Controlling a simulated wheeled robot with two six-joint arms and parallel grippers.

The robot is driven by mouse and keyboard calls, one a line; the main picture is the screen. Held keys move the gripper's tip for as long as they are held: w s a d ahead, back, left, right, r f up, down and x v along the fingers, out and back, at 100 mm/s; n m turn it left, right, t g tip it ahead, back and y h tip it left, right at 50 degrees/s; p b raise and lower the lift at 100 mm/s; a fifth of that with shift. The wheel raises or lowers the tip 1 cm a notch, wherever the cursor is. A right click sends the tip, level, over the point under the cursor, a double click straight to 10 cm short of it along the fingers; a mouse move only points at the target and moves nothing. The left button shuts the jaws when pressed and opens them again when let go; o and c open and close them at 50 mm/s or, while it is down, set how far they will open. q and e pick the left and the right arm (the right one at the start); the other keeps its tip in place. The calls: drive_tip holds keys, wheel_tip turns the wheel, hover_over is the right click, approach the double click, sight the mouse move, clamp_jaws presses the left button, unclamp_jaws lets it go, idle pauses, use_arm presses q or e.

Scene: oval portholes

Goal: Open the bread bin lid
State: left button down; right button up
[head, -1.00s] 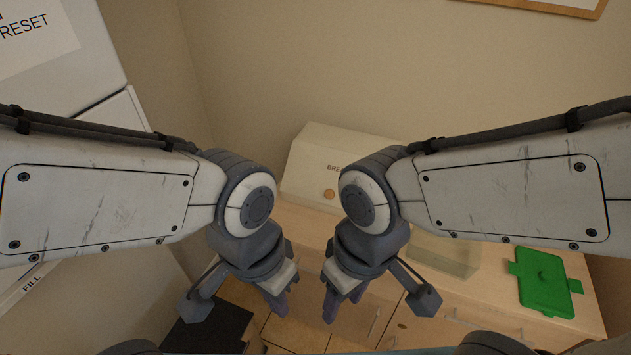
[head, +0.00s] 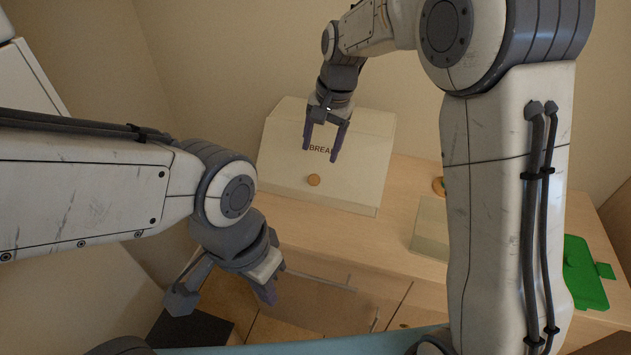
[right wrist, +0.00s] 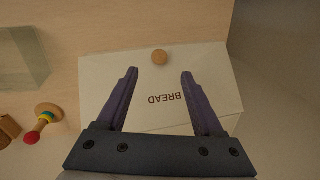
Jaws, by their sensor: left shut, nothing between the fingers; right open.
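The cream bread bin (head: 285,157), marked BREAD, stands on the wooden counter against the wall. Its lid looks closed, with a round wooden knob (head: 313,180) low on the sloping front. My right gripper (head: 325,152) is open and empty over the bin's front, above the knob in the head view. In the right wrist view the bread bin (right wrist: 150,110) lies beyond the open fingers (right wrist: 159,72). The knob (right wrist: 160,57) shows between and just past the fingertips, apart from them. My left gripper (head: 269,294) is shut and empty, low in front of the counter.
A pale glassy box (head: 430,228) and a green lidded thing (head: 584,275) stand on the counter to the right, partly behind my right arm. A small wooden toy-like item with a red end (right wrist: 40,125) lies beside the bin. The counter before the bin is clear.

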sight(315, 177)
drive_tip(key=f, duration=0.3)
drive_tip(key=w+f, duration=0.1)
drive_tip(key=f, duration=0.3)
drive_tip(key=a+f, duration=0.1)
drive_tip(key=f, duration=0.2)
drive_tip(key=shift+w+f+p, duration=0.3)
drive_tip(key=shift+w+f, duration=0.05)
drive_tip(key=shift+w, duration=0.05)
clamp_jaws()
idle(0.9)
